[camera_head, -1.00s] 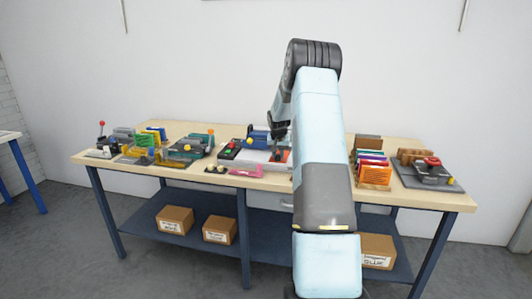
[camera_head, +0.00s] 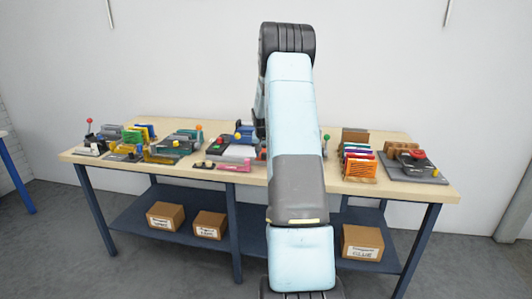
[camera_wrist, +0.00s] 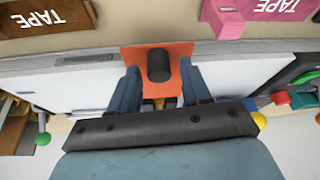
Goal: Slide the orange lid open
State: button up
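The orange lid (camera_wrist: 178,60) shows in the wrist view as a flat orange plate with a black rounded knob (camera_wrist: 158,66) on it. It lies across a long white surface. My gripper (camera_wrist: 159,84) has its two blue-grey fingers apart, one on each side of the lid's near part, with the knob between and slightly beyond them. A gap seems to show between the fingers and the knob; contact cannot be told. In the head view, my arm hides the gripper and the lid.
A pink TAPE box (camera_wrist: 235,20) and a brown TAPE box (camera_wrist: 45,18) lie beyond the lid. The workbench (camera_head: 400,187) also carries a rack of coloured panels (camera_head: 360,165) and a red-topped device (camera_head: 416,163) at right. Several devices crowd the left.

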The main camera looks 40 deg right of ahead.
jog(key=shift+o, duration=0.3)
jog(key=shift+r, duration=0.15)
jog(key=v, duration=1.3)
jog(key=shift+r, duration=0.15)
jog(key=shift+a, duration=0.1)
jog(key=s+a+r+n, duration=0.1)
jog(key=s+a+r, duration=0.4)
jog(key=a, duration=0.3)
jog(key=s+a+r+n+t, duration=0.1)
jog(key=s+a+r, duration=0.3)
jog(key=a, duration=0.3)
jog(key=s+a+r+n, duration=0.2)
jog(key=s+a+r, duration=0.3)
jog(key=a, duration=0.3)
jog(key=s+a+n+y, duration=0.1)
jog(key=s+a, duration=0.3)
jog(key=s, duration=0.4)
jog(key=s+a+f+n+y, duration=0.1)
jog(key=s+a, duration=0.4)
jog(key=s, duration=0.3)
jog(key=s+a+f+n+t, duration=0.1)
jog(key=s+a, duration=0.4)
jog(key=s, duration=0.3)
jog(key=shift+a+n+y, duration=0.2)
jog(key=shift+n+y, duration=0.2)
